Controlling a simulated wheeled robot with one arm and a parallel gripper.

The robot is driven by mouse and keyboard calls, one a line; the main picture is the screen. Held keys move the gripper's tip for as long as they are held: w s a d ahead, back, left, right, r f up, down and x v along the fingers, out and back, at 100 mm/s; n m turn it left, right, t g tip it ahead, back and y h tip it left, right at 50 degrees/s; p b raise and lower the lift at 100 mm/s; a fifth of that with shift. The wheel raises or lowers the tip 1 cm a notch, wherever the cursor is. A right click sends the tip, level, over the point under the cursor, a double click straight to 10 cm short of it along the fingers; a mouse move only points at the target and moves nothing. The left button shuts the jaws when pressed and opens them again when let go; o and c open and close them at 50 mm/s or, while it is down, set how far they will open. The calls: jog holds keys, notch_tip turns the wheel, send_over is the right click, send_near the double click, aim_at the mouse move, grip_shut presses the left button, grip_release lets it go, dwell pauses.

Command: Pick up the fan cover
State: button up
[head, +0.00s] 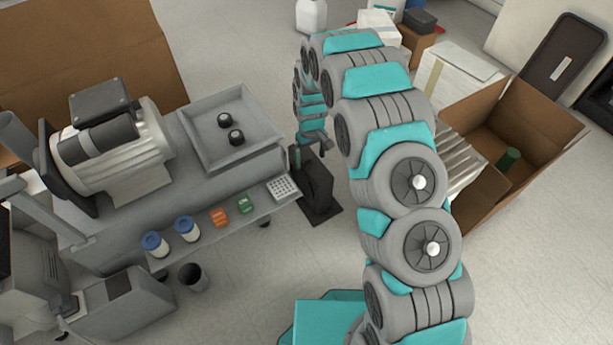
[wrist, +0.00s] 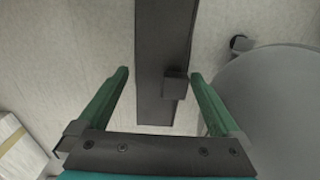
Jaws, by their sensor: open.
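I cannot pick out the fan cover with certainty. A compressor motor (head: 110,150) with pale ribs lies on the grey bench at the left of the head view, with a dark flange (head: 62,170) at its left end. My gripper (wrist: 160,78) is open in the wrist view, its two green fingers apart with nothing gripped. A dark grey bar (wrist: 163,45) with a small block (wrist: 175,86) shows between and beyond the fingers. A large grey rounded surface (wrist: 270,95) is beside the right finger. In the head view my arm hides part of the gripper area.
A grey tray (head: 190,120) on the bench holds two black round parts (head: 230,128). Blue-lidded jars (head: 155,244) and small orange and green items line the lower shelf. An open cardboard box (head: 545,150) stands at the right. The floor in front of the bench is partly clear.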

jog(key=shift+f, duration=0.45)
grip_shut()
dwell(0.5)
